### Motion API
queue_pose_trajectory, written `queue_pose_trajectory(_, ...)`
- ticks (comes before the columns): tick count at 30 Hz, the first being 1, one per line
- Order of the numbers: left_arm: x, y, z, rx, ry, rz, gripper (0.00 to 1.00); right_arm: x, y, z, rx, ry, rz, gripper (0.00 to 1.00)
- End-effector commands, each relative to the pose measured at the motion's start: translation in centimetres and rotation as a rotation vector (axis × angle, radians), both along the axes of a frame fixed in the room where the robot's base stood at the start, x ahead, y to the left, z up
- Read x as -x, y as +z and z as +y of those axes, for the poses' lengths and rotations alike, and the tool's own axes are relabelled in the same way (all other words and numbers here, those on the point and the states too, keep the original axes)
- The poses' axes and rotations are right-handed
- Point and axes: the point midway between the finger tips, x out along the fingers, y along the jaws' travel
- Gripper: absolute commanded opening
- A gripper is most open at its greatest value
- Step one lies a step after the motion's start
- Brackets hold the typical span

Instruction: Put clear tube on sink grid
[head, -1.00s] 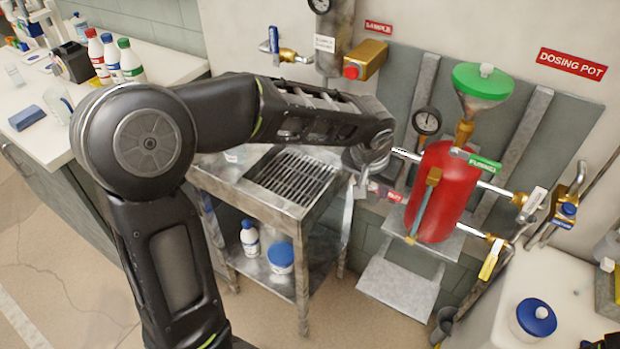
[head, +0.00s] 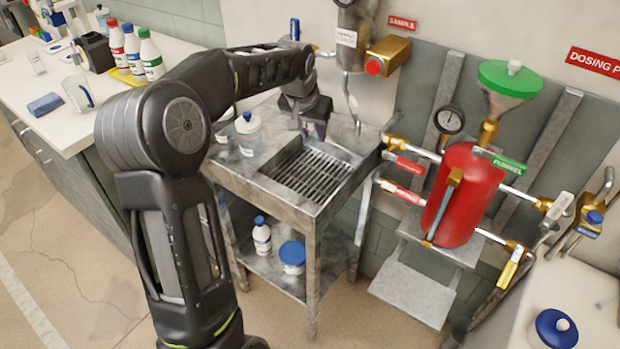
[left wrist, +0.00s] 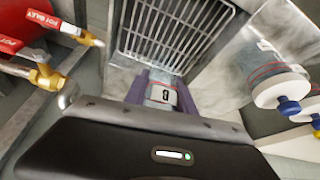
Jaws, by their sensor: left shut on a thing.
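My left gripper (head: 314,130) hangs over the back edge of the steel sink, with its fingers pointing down. In the left wrist view its purple fingers (left wrist: 161,88) are shut on a small clear tube (left wrist: 161,95) with a pale label marked with a dark letter. The tube is mostly hidden by the gripper in the head view. The sink grid (head: 308,176) is a set of dark metal bars in the sink basin, and nothing lies on it. It also shows in the left wrist view (left wrist: 175,30), just beyond the fingers. My right gripper is not in view.
Clear bottles, one with a blue stopper (head: 248,134), stand on the sink's left ledge. A brass sample valve (head: 388,57) and a thin spout are behind the gripper. The red dosing pot (head: 462,195) with pipes stands to the right. Bottles sit on the lower shelf.

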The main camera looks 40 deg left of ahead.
Motion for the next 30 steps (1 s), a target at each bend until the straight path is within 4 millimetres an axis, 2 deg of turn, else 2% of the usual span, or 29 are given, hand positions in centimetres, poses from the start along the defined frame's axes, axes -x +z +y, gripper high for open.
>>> queue_pose_trajectory(10,0.0,-0.1,0.2,-0.001,0.001,0.000,0.00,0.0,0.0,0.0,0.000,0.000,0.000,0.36)
queue_pose_trajectory(21,0.0,-4.8,0.2,0.001,0.001,0.001,0.00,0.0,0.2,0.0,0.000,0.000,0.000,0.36)
queue_pose_trajectory(30,0.0,-5.0,0.2,-0.001,0.001,-0.001,0.00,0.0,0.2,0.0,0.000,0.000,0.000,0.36)
